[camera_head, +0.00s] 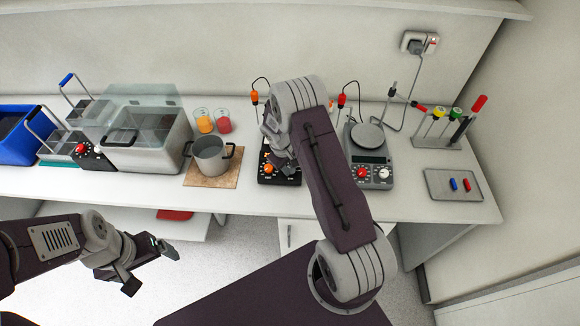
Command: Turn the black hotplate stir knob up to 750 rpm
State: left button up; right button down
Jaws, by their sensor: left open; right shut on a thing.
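The black hotplate (266,180) stands on the bench, its upper part mostly hidden by my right arm. An orange knob (268,169) shows on the left of its front panel. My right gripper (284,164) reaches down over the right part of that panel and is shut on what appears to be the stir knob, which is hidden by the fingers. The knob's setting and any rpm reading cannot be made out. My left gripper (152,268) is open and empty, low in front of the bench at the left.
A grey hotplate (370,157) with red and white knobs stands right of my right arm. A steel pot (209,160) on a brown board stands left of the black hotplate. A tray (438,184) and tube rack (431,142) are at the right.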

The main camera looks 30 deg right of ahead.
jog(key=shift+s+f+m, duration=0.1)
jog(key=shift+f+m, duration=0.05)
jog(key=shift+m, duration=0.15)
jog(key=shift+d+m+b, duration=0.1)
jog(key=shift+m+b, duration=0.6)
jog(key=shift+m, duration=0.2)
jog(key=m+y+b, duration=0.1)
jog(key=m, duration=0.2)
jog(key=shift+f+b, duration=0.1)
jog(key=shift+b, duration=0.2)
jog(key=m+b, duration=0.1)
jog(key=m, duration=0.2)
jog(key=shift+s+d+m+y, duration=0.1)
jog(key=shift+m+y, duration=0.2)
jog(key=shift+y, duration=0.1)
jog(key=shift+s+m+b, duration=0.1)
jog(key=shift+m+b, duration=0.2)
jog(key=shift+m, duration=0.8)
jog(key=c, duration=1.1)
grip_release()
jog(key=shift+o, duration=0.2)
jog(key=shift+r, duration=0.2)
